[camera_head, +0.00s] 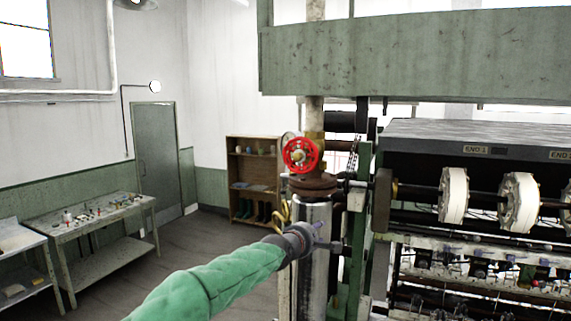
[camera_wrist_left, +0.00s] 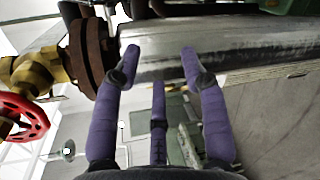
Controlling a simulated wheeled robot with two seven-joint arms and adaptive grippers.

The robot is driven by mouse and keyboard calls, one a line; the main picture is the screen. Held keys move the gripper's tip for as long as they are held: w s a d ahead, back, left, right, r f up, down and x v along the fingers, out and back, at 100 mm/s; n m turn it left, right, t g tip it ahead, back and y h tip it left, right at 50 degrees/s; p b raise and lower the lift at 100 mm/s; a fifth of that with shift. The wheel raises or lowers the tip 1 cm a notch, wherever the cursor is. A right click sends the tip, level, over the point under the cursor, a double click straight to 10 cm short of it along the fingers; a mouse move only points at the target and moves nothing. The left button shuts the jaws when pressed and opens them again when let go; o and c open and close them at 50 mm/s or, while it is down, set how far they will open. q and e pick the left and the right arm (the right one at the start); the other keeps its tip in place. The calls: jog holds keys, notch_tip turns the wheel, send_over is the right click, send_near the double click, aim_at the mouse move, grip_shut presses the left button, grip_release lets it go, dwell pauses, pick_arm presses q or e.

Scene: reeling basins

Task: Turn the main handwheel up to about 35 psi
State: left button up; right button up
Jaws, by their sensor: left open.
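The red handwheel (camera_head: 300,155) is on a brass valve on the vertical pipe, above a rusty flange (camera_head: 313,186). In the left wrist view the handwheel (camera_wrist_left: 24,120) is at the left edge, partly cut off, with the brass valve (camera_wrist_left: 35,72) beside it. My left gripper (camera_head: 320,236) is below the handwheel, in front of the bright metal pipe (camera_head: 313,216), apart from the wheel. Its purple fingers (camera_wrist_left: 160,62) are spread and hold nothing; I cannot tell whether they touch the pipe. No readable pressure figure shows. My right gripper is out of view.
A reeling machine (camera_head: 470,135) with white reels stands at right, close to the pipe. A green beam (camera_head: 415,55) crosses above. A wooden shelf (camera_head: 254,178) stands behind, and a workbench (camera_head: 95,212) is at left. The floor between is clear.

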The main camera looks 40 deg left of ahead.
aim_at(296, 158)
pick_arm(q)
jog(key=s+a+r+n+t+y+p, duration=0.1)
jog(key=s+r+n, duration=0.15)
jog(key=r, duration=0.45)
jog(key=s+a+r+n+y+p, duration=0.1)
jog(key=s+a+r, duration=0.15)
jog(key=r, duration=0.45)
jog(key=s+a+r+n+t+p, duration=0.1)
jog(key=s+r+p, duration=0.15)
jog(key=r, duration=0.45)
jog(key=shift+b+x, duration=0.65)
jog(key=shift+x, duration=2.8)
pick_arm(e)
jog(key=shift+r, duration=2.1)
pick_arm(q)
jog(key=shift+f, duration=0.1)
grip_shut()
jog(key=m+b, duration=0.1)
jog(key=m, duration=0.3)
jog(key=shift+f+m+b, duration=0.15)
jog(key=shift+m+b, duration=0.1)
jog(key=shift+b, duration=0.05)
jog(key=m, duration=0.3)
jog(key=shift+b, duration=0.4)
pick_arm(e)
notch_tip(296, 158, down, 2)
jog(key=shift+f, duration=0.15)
